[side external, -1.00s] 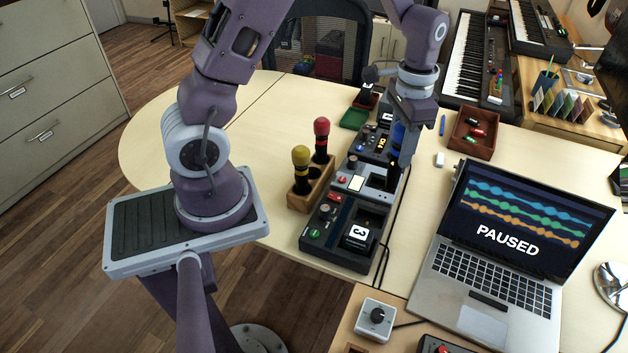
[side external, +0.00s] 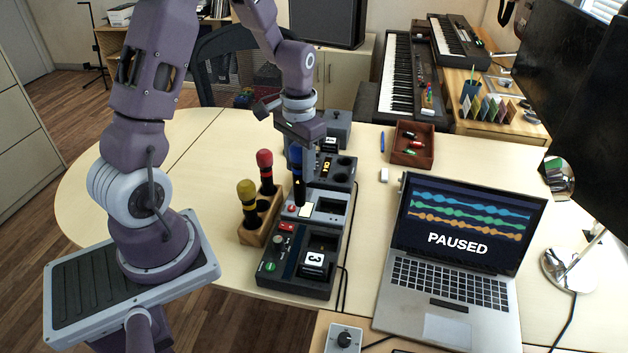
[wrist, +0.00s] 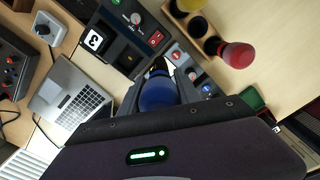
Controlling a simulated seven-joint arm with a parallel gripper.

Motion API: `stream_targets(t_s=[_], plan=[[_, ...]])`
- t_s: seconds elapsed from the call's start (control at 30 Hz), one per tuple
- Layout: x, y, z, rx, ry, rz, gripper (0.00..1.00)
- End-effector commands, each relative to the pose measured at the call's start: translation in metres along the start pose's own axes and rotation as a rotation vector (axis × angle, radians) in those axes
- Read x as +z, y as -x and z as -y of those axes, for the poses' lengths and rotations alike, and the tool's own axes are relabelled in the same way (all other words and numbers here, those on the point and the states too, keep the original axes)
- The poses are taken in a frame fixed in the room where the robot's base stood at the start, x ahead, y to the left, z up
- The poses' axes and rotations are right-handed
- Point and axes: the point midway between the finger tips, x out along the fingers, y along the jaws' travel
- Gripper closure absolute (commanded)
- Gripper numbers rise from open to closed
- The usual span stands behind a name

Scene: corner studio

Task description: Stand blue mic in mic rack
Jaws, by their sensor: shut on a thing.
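My gripper (side external: 304,160) is shut on the blue mic (side external: 297,153), which hangs upright, its black handle pointing down over the left part of the dark consoles. In the wrist view the blue mic (wrist: 158,92) has its round blue head towards me, between the fingers. The wooden mic rack (side external: 247,238) stands left of the mic and gripper, at the consoles' left side. A yellow mic (side external: 246,190) and a red mic (side external: 265,160) stand in it, with an open hole beside them. The wrist view also shows the rack (wrist: 196,30) and the red mic (wrist: 237,55).
A console with a "3" block (side external: 312,262) sits just right of the rack, with other consoles behind it. An open laptop (side external: 450,240) is at the right. A wooden tray (side external: 412,158) of small items is farther back. The table left of the rack is clear.

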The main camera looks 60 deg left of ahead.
Motion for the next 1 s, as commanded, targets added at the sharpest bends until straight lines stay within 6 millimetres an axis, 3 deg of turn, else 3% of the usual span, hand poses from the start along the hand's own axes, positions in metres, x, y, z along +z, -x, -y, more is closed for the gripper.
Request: stream_targets(t_s=[0.03,0.1,0.2,0.3,1.0], plan=[[0.007,-0.005,0.024,0.002,0.055,0.003,1.0],[0.019,-0.013,0.053,0.005,0.118,0.003,1.0],[0.034,-0.02,0.084,0.009,0.187,-0.001,1.0],[0.044,-0.024,0.1,0.013,0.227,-0.005,1.0],[0.048,-0.08,0.105,0.014,0.24,-0.006,1.0]])
